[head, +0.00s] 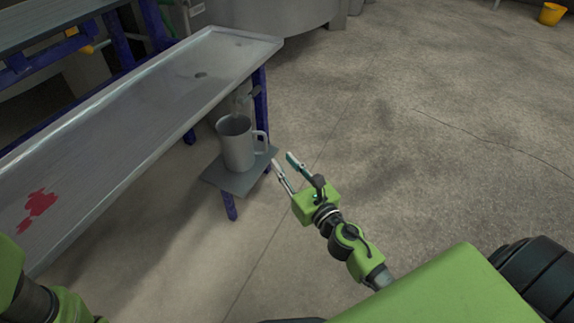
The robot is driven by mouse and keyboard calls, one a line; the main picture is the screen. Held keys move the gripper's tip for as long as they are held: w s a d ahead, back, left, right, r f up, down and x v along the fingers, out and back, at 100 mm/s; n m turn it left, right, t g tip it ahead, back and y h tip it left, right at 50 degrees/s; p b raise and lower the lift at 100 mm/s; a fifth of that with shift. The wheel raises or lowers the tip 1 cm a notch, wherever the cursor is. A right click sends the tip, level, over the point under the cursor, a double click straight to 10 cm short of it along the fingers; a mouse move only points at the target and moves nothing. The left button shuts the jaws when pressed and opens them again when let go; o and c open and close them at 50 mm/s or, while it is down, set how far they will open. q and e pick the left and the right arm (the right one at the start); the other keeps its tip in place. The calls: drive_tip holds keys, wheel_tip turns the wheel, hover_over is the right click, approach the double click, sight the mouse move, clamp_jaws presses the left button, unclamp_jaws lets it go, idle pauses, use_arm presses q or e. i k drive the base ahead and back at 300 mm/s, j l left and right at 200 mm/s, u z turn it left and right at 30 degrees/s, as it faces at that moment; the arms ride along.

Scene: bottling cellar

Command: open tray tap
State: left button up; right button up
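The long grey metal tray (150,105) runs from the lower left to the upper middle, with a dark hole near its far end. A pale tap (243,98) shows below the tray's right edge, close to a blue leg; its handle position is too small to tell. A grey mug (235,146) stands upright below the tap on a small grey shelf (234,182). My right gripper (282,158) is open and empty, just right of the mug and shelf, its fingers pointing up-left. My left arm shows at the lower left; its gripper is out of view.
Red stains (37,207) mark the tray's near part. A blue frame with an orange-yellow handle (94,47) stands at the upper left. A yellow bucket (551,13) sits far at the upper right. The concrete floor (440,120) to the right is clear.

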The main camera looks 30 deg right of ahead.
sight(242, 102)
drive_tip(key=k+l, duration=0.1)
drive_tip(key=k, duration=0.9)
